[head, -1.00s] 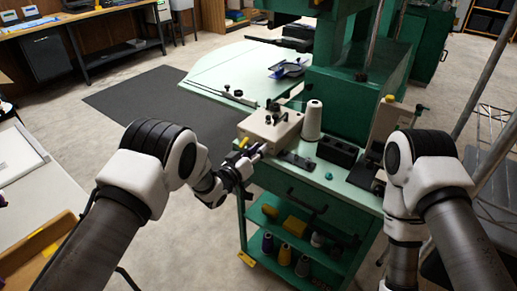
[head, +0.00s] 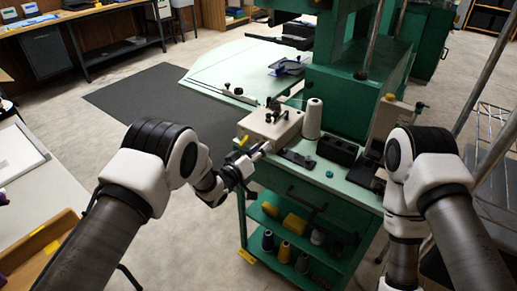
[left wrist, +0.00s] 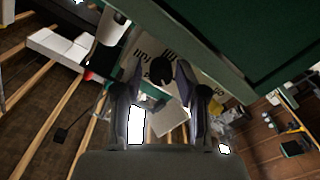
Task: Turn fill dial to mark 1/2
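The cream winder box (head: 270,127) stands on the green machine's pale worktop, with black fittings on top. In the left wrist view, a black fill dial (left wrist: 161,72) sits on its cream face, with dark printed marks around it. The marks are too small to read, and the dial's pointer cannot be made out. My left gripper (head: 261,149) is at the near face of the box. Its two fingers stand apart on either side of the dial, with gaps visible, so it looks open. My right gripper is out of view, below the picture's edge.
A white thread cone (head: 313,119) and a black block (head: 338,149) stand on the worktop right of the box. A small teal piece (head: 330,174) lies near the edge. Shelves below hold spools (head: 285,251).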

